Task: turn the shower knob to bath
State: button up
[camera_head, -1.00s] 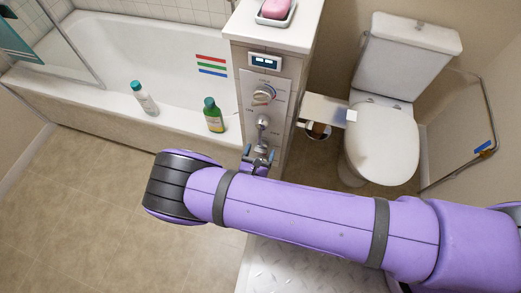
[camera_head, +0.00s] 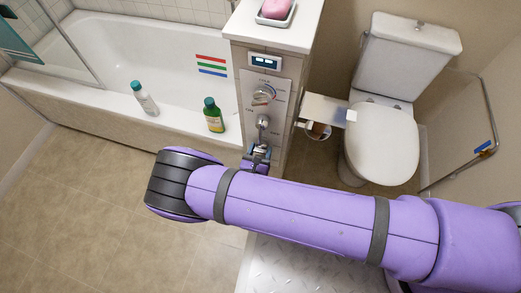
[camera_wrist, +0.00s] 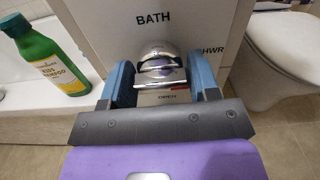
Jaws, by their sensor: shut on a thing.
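The shower knob (camera_wrist: 162,72) is a small chrome knob low on the panel, seen in the wrist view between my two blue fingers. My gripper (camera_wrist: 163,64) is shut on it, one finger on each side. The word BATH is printed above the knob, SHWR to its right and OPEN below it. In the head view my gripper (camera_head: 259,152) is at the lowest fitting of the panel (camera_head: 285,110), and the knob is mostly hidden by the fingers. I cannot tell which way the knob points.
A round dial (camera_head: 263,95) and another chrome fitting (camera_head: 263,122) sit above on the panel. A green bottle (camera_head: 213,116) and a white bottle (camera_head: 144,98) stand on the bathtub (camera_head: 110,110) rim. The toilet (camera_head: 382,145) is at right. Floor is clear at left.

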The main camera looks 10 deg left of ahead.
jog(key=n, duration=0.4)
jog(key=shift+n, duration=0.3)
jog(key=n, duration=0.9)
jog(key=shift+n, duration=1.9)
jog(key=o, duration=0.9)
jog(key=shift+s, duration=0.1)
jog(key=s, duration=0.7)
jog(key=s+a, duration=0.1)
jog(key=s, duration=0.2)
jog(key=shift+s, duration=0.3)
